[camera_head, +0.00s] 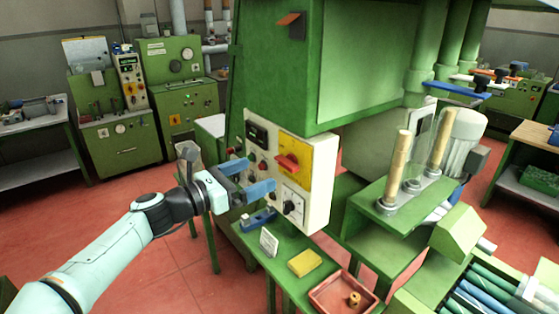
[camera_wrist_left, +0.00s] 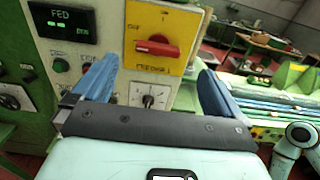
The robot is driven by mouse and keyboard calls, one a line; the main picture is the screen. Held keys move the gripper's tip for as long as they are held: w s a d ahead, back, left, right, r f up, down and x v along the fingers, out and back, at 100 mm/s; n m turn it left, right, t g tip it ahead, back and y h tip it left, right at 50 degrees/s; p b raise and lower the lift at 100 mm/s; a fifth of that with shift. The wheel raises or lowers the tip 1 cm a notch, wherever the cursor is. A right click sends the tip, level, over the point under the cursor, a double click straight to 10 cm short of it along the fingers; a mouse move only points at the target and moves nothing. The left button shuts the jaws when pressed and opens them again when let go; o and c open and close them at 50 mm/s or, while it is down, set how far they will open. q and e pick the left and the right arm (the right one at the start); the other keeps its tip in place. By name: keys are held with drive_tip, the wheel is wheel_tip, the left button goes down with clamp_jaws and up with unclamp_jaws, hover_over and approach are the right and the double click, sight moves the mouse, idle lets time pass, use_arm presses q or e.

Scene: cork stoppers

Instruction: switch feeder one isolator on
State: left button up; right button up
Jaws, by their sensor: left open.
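The isolator is a red rotary handle (camera_head: 288,163) on a yellow plate (camera_head: 297,153), on the cream control panel (camera_head: 319,185) of a green machine. In the left wrist view the red handle (camera_wrist_left: 157,47) lies roughly level on its yellow plate (camera_wrist_left: 172,19); the small lettering around it is hard to read. My left gripper (camera_head: 256,177), with blue fingers, is open and empty in front of the panel, just left of the handle in the head view. In the left wrist view the handle appears between and beyond the fingers (camera_wrist_left: 157,66), apart from them. My right gripper is not in view.
A black knob on a white dial (camera_head: 290,206) sits below the isolator. A dark display (camera_wrist_left: 62,24) and small buttons are to its left. Below the panel, a green table holds a yellow block (camera_head: 305,263) and a red tray (camera_head: 334,299) with a cork-coloured piece.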

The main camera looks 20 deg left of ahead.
sight(282, 164)
use_arm(q)
drive_tip(key=p+x, duration=0.2)
drive_tip(key=x, duration=0.6)
drive_tip(key=shift+w, duration=0.2)
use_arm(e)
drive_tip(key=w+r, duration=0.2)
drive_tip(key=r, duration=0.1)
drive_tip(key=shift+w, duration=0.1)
use_arm(q)
drive_tip(key=shift+s, duration=0.1)
drive_tip(key=shift+c, duration=0.3)
drive_tip(key=c, duration=1)
